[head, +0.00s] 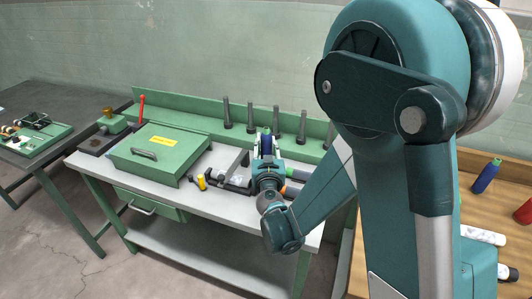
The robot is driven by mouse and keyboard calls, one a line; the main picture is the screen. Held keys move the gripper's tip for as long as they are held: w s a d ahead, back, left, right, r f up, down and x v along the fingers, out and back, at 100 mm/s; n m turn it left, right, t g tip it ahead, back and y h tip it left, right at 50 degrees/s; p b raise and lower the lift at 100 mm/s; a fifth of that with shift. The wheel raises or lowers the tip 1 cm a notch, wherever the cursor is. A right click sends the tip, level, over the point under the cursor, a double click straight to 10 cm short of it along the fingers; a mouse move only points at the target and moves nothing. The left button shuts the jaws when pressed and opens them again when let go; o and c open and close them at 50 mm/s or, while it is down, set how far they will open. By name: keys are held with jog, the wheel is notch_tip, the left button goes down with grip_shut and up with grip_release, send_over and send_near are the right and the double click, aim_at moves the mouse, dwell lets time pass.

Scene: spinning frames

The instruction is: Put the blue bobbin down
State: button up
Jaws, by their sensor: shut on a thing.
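My gripper (266,153) is over the back right part of the green workbench (185,217). It is shut on a dark blue bobbin (266,137), which stands about upright between the fingers. The gripper and wrist hide its lower part, and I cannot tell whether it touches the bench. A second blue bobbin (487,175) stands tilted in the picture on the wooden table at the right, away from my gripper.
Several dark upright spindles (227,113) line the bench's back. A green lidded box (158,152), a red-handled tool (141,108) and a small yellow item (202,182) are to the left. A red bobbin (524,212) and white rolls (483,234) lie on the wooden table (508,203).

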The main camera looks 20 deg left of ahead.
aim_at(266, 151)
dwell(0.3)
jog(key=shift+f+b, duration=0.5)
jog(key=shift+f, duration=1.35)
jog(key=shift+f, duration=0.15)
jog(key=o, duration=0.9)
jog(key=shift+s+r, duration=0.2)
jog(key=shift+b+v, duration=1)
jog(key=shift+v, duration=4.8)
